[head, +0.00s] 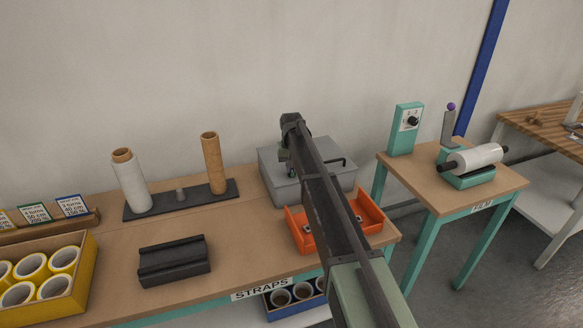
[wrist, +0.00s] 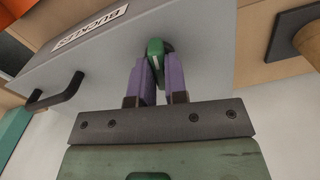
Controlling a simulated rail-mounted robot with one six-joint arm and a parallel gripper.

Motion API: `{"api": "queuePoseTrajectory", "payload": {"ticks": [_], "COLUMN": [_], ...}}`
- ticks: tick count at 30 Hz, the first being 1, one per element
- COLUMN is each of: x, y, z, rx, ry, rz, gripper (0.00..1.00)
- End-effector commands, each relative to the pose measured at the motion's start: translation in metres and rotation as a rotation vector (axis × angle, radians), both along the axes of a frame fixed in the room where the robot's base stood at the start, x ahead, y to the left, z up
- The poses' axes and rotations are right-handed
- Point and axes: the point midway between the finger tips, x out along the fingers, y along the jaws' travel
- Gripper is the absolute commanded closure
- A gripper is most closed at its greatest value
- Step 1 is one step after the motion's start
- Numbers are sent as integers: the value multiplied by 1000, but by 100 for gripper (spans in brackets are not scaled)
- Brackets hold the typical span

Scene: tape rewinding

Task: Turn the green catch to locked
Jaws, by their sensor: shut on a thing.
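The green catch (wrist: 155,62) is on the face of a grey box, and in the wrist view it sits between the two purple fingers of my gripper (wrist: 162,75). The gripper is shut on it.
A black handle (wrist: 55,95) sticks out from the box near the catch. An orange tray (head: 297,232) lies in front of the box. A black stand (head: 165,207) with upright rolls is to the left. A black block (head: 174,261) lies on the bench front, with bare wood around it.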

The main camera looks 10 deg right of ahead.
Motion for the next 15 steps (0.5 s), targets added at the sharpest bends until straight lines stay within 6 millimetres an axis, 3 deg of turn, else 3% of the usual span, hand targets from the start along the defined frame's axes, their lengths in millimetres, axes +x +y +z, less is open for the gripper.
{"api": "queuePoseTrajectory", "payload": {"ticks": [15], "x": [0], "y": [0], "z": [0], "rx": [0], "ry": [1], "rz": [212], "gripper": [100]}}
